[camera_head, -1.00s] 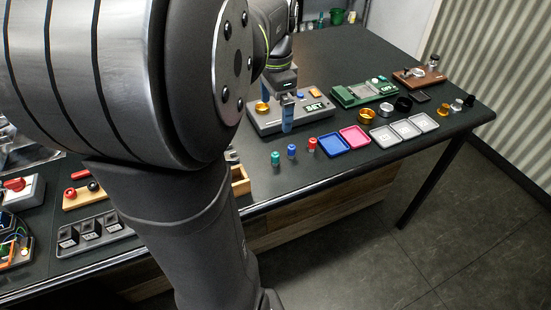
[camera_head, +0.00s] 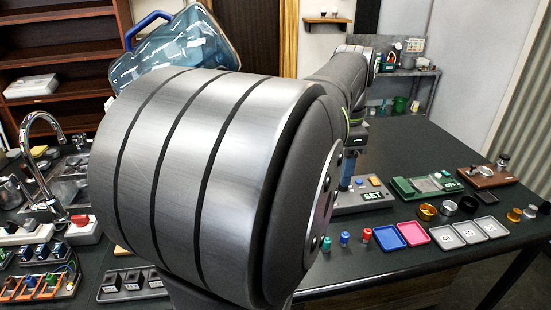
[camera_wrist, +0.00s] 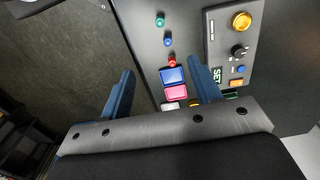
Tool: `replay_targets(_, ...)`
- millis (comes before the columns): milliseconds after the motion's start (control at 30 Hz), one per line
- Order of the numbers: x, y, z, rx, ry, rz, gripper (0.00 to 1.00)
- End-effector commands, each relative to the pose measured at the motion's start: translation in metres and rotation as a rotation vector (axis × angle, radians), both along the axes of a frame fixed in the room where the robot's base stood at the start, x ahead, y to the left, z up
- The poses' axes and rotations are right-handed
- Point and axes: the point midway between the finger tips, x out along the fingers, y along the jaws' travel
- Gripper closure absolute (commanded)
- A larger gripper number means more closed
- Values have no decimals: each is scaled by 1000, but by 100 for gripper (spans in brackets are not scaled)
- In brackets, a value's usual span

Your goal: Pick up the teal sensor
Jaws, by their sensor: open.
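The teal sensor (camera_head: 326,243) is a small upright cylinder on the dark table, leftmost of three in the head view. In the wrist view it (camera_wrist: 160,21) shows near the top, beyond my fingertips. A blue sensor (camera_head: 345,237) and a red sensor (camera_head: 367,234) stand beside it in a row; they also show in the wrist view as blue (camera_wrist: 167,42) and red (camera_wrist: 172,61). My gripper (camera_wrist: 163,82) is open with blue fingers and nothing between them, above the table. In the head view my arm hides much of the gripper.
A blue tray (camera_head: 389,238) and a pink tray (camera_head: 413,234) lie right of the sensors, then several grey trays (camera_head: 468,232). A grey SET panel (camera_head: 347,201) with knob and buttons stands behind. The table's front edge is close to the sensors.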

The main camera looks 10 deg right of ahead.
Motion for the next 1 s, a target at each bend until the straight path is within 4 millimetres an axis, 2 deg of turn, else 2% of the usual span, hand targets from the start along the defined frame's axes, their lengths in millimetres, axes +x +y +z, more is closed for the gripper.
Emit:
replay_targets(333,0,0,-5,2,2,21,52)
replay_targets(500,2,-2,-39,3,4,179,52)
replay_targets(633,2,-3,-58,3,3,264,52)
replay_targets(767,2,-3,-78,2,3,276,52)
replay_targets(1000,1,-2,-131,4,4,274,52)
